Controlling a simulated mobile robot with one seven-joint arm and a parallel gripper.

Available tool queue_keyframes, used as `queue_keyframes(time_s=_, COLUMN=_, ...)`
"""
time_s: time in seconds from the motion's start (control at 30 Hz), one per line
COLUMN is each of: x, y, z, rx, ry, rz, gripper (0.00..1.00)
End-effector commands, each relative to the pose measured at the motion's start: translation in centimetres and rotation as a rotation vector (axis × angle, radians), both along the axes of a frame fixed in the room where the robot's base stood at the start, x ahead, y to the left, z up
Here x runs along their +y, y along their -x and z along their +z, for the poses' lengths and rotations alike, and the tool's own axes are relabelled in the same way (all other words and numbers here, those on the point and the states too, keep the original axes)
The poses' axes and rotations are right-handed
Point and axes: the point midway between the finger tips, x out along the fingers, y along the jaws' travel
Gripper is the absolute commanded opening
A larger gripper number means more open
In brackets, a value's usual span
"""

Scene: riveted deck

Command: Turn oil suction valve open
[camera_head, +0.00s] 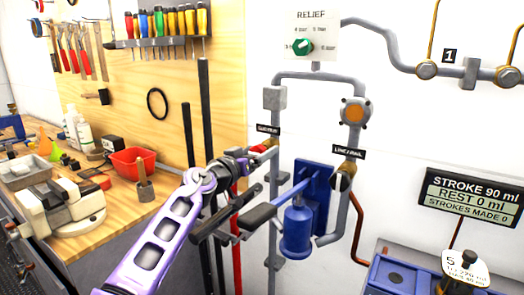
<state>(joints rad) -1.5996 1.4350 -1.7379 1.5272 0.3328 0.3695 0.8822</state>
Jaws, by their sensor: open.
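A small valve with a red handle (262,146) sits on the left grey pipe, under a small black label (268,129) too small to read surely. A second valve (344,176), dark and brass, sits on the right pipe under another label (348,151). I cannot tell from the labels which is the oil suction valve. My purple arm reaches up from the bottom left. My dark gripper (243,162) is open, close to the left of the red handle. Its fingertips are small and dark, and I cannot tell whether they touch the handle.
A blue hand pump (297,228) with a black-gripped lever (258,216) stands below and right of my gripper. Dark upright bars (204,110) stand left. A wooden workbench (115,215) holds a red bin (133,161). A blue tank (392,277) is at lower right.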

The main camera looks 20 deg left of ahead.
Motion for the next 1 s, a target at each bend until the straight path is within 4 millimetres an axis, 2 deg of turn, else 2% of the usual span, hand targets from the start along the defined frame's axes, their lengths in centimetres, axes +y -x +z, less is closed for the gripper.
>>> queue_keyframes(time_s=0.2, x=0.00, y=0.01, z=0.00, rx=0.000, ry=0.000, rz=0.000, gripper=0.89)
queue_keyframes(time_s=0.67, x=0.02, y=-0.01, z=0.01, rx=0.000, ry=0.000, rz=0.000, gripper=0.06)
queue_keyframes(time_s=0.7, x=0.02, y=0.00, z=0.01, rx=0.000, ry=0.000, rz=0.001, gripper=0.03)
queue_keyframes(time_s=1.0, x=0.04, y=-0.01, z=0.02, rx=0.013, ry=0.044, rz=0.001, gripper=0.03)
